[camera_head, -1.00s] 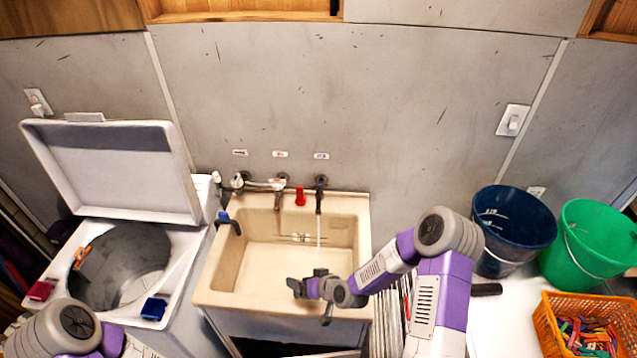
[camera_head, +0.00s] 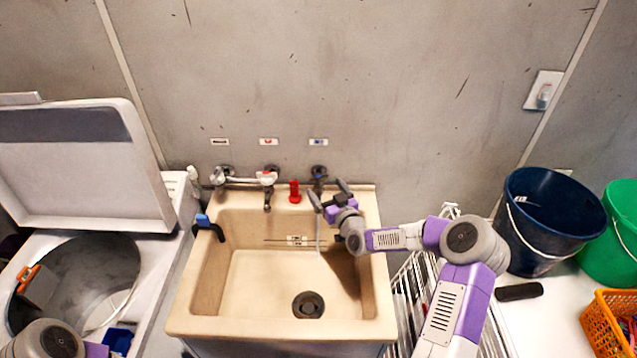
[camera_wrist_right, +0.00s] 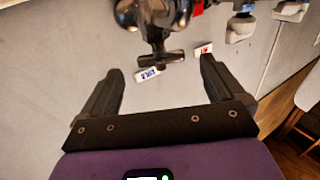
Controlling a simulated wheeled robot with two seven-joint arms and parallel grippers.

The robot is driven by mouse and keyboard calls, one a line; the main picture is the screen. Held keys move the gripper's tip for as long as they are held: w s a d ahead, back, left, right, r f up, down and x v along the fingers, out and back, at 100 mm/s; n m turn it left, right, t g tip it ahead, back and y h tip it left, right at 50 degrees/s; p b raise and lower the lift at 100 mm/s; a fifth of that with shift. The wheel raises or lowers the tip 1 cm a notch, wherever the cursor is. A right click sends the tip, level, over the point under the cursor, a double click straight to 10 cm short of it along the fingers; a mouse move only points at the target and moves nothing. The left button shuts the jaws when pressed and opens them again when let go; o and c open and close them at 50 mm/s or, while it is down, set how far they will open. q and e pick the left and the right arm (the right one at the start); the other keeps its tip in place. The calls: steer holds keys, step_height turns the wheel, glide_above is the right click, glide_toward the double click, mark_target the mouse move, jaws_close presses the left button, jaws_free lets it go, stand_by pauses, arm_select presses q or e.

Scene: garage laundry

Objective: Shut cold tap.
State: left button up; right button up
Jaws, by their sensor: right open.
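The cold tap (camera_head: 319,174) is the dark tap on the wall under the blue label (camera_head: 318,142), at the right end of the tap row. A thin pale stream of water (camera_head: 318,235) falls from it into the cream sink (camera_head: 190,290). My right gripper (camera_head: 328,193) is open close in front of this tap, partly hiding its spout. In the right wrist view the tap's dark crossbar handle (camera_wrist_right: 161,60) lies between and a little beyond the spread fingers (camera_wrist_right: 160,74); I see no contact. My left gripper is out of view.
Left along the wall are a red-labelled tap (camera_head: 268,176) and a white-handled tap (camera_head: 222,176). A red object (camera_head: 295,191) stands on the sink's back ledge. An open washing machine (camera_head: 150,265) is left; a dark blue bucket (camera_head: 550,220) and green bucket (camera_head: 622,235) are right.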

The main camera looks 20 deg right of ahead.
mark_target(321, 184)
steer(key=shift+w+a, duration=0.1)
steer(key=shift+w, duration=2.4)
steer(key=shift+c, duration=0.2)
steer(key=c, duration=0.9)
steer(key=shift+c, duration=0.2)
